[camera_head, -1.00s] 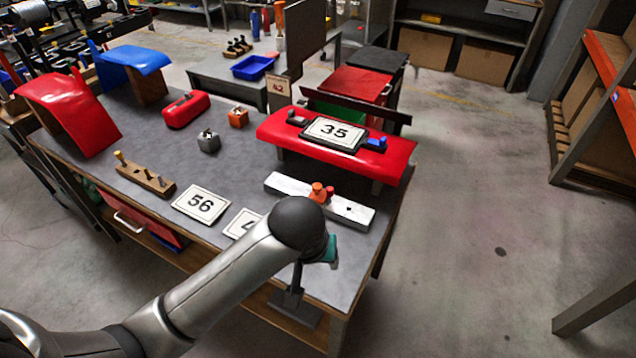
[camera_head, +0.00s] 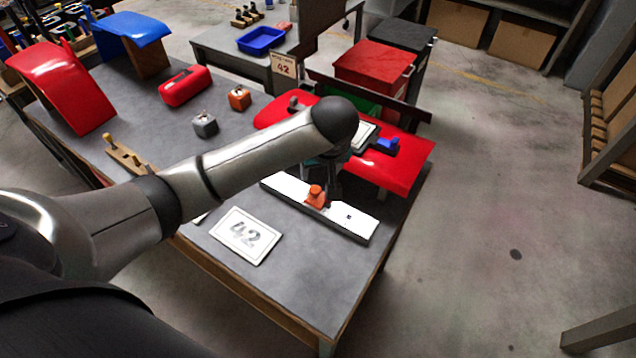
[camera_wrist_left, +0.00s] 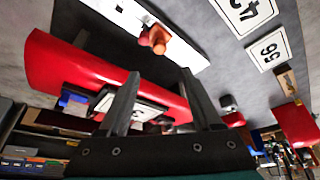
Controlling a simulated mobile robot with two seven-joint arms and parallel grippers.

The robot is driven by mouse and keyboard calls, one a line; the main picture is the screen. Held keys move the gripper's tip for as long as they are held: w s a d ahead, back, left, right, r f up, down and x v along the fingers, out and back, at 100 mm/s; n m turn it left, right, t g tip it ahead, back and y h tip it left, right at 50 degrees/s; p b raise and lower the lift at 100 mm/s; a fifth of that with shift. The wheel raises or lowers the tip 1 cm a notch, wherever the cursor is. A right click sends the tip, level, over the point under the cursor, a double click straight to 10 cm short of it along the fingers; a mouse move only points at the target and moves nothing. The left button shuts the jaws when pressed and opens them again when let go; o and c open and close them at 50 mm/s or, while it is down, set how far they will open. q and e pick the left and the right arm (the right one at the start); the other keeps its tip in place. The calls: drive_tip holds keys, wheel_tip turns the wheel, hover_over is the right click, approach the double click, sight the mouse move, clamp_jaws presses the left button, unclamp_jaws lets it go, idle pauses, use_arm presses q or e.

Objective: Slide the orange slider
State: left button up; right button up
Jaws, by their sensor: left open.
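The orange slider (camera_head: 316,196) sits on a white rail (camera_head: 352,219) on the grey workbench, near the rail's middle. In the left wrist view the slider (camera_wrist_left: 155,38) shows just beyond the fingertips, roughly in line with the gap between them, on the white rail (camera_wrist_left: 190,55). My left gripper (camera_head: 333,184) is open and empty, pointing down beside the slider; in the head view the arm's dark end partly hides it. Its two dark fingers (camera_wrist_left: 160,72) are spread apart in the wrist view. I cannot tell whether a finger touches the slider. My right gripper is out of view.
A red raised stand (camera_head: 405,172) with a number plate and a blue piece (camera_head: 386,144) stands just behind the rail. A "42" card (camera_head: 245,235) lies in front of it. Red and blue curved panels stand at the left. The bench's front right corner is clear.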

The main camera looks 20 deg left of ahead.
sight(314, 189)
use_arm(q)
drive_tip(key=b+x, duration=0.2)
drive_tip(key=x, duration=0.9)
drive_tip(key=shift+f+b, duration=0.3)
drive_tip(key=shift+f, duration=0.05)
drive_tip(key=shift+w+a+f, duration=0.15)
drive_tip(key=shift+w+f, duration=0.1)
drive_tip(key=shift+f, duration=0.25)
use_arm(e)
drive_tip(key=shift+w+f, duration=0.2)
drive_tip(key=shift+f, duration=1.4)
use_arm(q)
clamp_jaws()
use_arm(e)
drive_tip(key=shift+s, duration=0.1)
use_arm(q)
drive_tip(key=shift+a, duration=0.1)
